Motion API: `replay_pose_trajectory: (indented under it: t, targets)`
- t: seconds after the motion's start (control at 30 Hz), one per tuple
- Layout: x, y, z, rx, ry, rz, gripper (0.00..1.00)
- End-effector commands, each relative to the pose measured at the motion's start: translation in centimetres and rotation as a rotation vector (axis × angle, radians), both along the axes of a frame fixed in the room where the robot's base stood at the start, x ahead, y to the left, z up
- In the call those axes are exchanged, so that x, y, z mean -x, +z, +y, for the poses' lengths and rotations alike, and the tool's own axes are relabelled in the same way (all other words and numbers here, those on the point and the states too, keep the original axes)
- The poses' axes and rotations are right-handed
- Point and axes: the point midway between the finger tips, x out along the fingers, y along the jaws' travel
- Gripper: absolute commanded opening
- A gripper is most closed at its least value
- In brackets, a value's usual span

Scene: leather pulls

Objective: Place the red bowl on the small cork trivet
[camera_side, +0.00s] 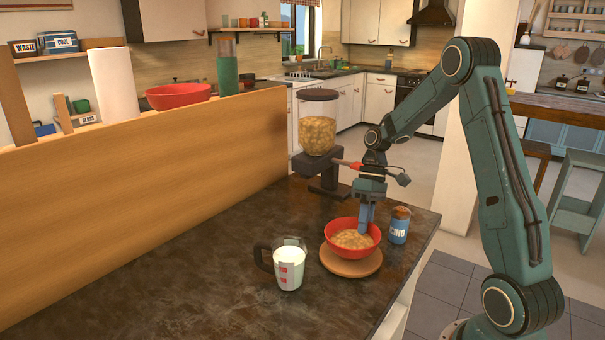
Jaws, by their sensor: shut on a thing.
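A red bowl (339,246) with tan cereal-like contents is upright over the small round cork trivet (352,268). I cannot tell whether its base touches the trivet or hangs just above it. My gripper (364,225) points down and is shut on the bowl's rim at its right side; one fingertip is inside the bowl. Another red bowl (178,96) stands on top of the wooden partition at the back left.
A measuring cup (289,265) of white liquid stands left of the trivet. A cereal dispenser (318,135) stands behind. The dark counter (190,285) is clear at the front left.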

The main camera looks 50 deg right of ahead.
Motion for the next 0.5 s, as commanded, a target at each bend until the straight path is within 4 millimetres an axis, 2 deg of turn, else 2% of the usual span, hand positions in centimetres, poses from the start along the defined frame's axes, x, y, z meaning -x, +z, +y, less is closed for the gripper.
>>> replay_pose_trajectory:
  t: [0.03, 0.07, 0.17, 0.5]
  targets:
    - [0.0, -0.12, 0.02, -0.001, 0.001, 0.001, 0.0]
    - [0.01, -0.17, 0.02, -0.001, 0.0, 0.001, 0.17]
    - [0.01, -0.14, 0.02, -0.001, 0.0, 0.001, 0.37]
    - [0.01, -0.05, 0.01, 0.0, 0.0, 0.0, 0.37]
